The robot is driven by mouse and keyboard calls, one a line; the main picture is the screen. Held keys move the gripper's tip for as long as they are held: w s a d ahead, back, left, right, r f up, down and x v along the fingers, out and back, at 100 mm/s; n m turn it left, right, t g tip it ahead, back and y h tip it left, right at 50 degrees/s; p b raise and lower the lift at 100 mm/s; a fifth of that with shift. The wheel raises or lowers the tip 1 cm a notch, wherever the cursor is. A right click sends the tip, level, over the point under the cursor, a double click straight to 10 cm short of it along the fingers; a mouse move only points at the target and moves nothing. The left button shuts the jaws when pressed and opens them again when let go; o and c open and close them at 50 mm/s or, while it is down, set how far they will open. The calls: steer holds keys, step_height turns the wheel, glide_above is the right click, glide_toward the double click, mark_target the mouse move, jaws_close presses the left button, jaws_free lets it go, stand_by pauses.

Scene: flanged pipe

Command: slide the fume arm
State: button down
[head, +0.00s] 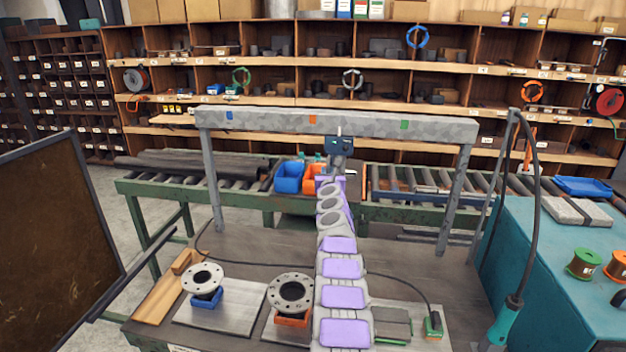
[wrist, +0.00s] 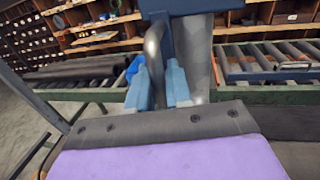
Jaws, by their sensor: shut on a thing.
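A grey overhead rail (head: 260,124) spans two posts above the bench and bears blue, orange and green marks. The fume arm's blue carriage (head: 340,145) hangs below the rail, between the orange mark (head: 312,119) and the green mark (head: 404,124). In the wrist view, a curved metal handle (wrist: 154,45) stands in front of the blue carriage part and a grey tube (wrist: 196,55). My gripper (wrist: 160,88) has its light-blue fingers on either side of the handle's lower part and is shut on it. In the head view, my own arm mostly hides the gripper.
Below the rail, the bench holds two flanges (head: 203,277) (head: 291,293), one on a blue support and one on an orange support. A blue bin (head: 289,177) and an orange bin stand behind. The rail's posts (head: 211,185) (head: 456,200) bound the space on both sides.

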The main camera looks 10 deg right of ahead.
steer(key=s+d+b, duration=0.2)
steer(key=s+d, duration=0.1)
steer(key=d, duration=0.7)
steer(key=s+d+b, duration=0.3)
steer(key=d, duration=0.7)
steer(key=shift+s, duration=0.2)
steer(key=shift+d+r, duration=0.1)
steer(key=shift+d, duration=0.1)
steer(key=c, duration=1.2)
jaws_free()
steer(key=shift+d, duration=0.1)
steer(key=shift+s, duration=0.1)
